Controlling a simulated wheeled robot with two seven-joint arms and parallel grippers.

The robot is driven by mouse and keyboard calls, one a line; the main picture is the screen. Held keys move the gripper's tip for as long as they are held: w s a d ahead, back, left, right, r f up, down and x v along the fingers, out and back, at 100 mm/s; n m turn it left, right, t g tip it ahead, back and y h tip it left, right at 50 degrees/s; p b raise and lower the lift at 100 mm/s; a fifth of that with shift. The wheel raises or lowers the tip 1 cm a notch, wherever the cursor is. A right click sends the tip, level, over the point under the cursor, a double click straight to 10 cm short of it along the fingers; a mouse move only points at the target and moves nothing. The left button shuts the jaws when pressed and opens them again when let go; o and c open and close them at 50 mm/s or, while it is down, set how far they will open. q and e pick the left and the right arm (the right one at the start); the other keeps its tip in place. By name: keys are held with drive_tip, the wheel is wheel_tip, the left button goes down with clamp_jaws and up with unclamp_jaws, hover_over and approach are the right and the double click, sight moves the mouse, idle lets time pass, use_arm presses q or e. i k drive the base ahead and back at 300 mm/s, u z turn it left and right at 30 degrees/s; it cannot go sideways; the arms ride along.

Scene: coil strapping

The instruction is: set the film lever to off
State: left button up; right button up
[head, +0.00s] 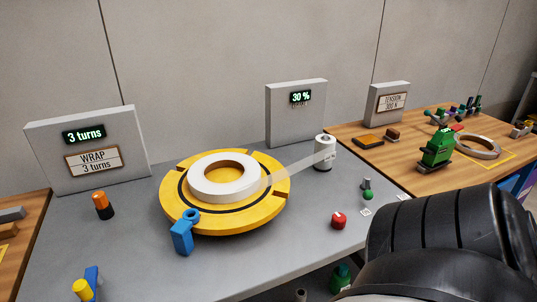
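No readable label marks the film lever. A small dark upright stub with a green ball (367,190) stands on the grey table near the film roll, beside small white markers; I cannot tell if it is the film lever or how it is set. A blue part with a yellow knob (83,289) is cut off at the lower left. The white film roll (325,153) stands at the back right. A translucent film strip (292,171) runs from it to the white coil (222,175) on the yellow turntable (174,207). Neither gripper is in view.
A blue clamp-like part (183,235) is at the turntable's front edge. An orange-black cylinder (103,205) and red knob (338,220) stand on the grey table (270,250). Displays read "3 turns" (84,134) and "30 %" (300,97). A green tool (437,148) is on the wooden bench.

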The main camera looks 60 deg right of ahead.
sight(368, 195)
drive_tip(key=u, duration=1.15)
drive_tip(key=k, duration=1.25)
drive_tip(key=z, duration=0.9)
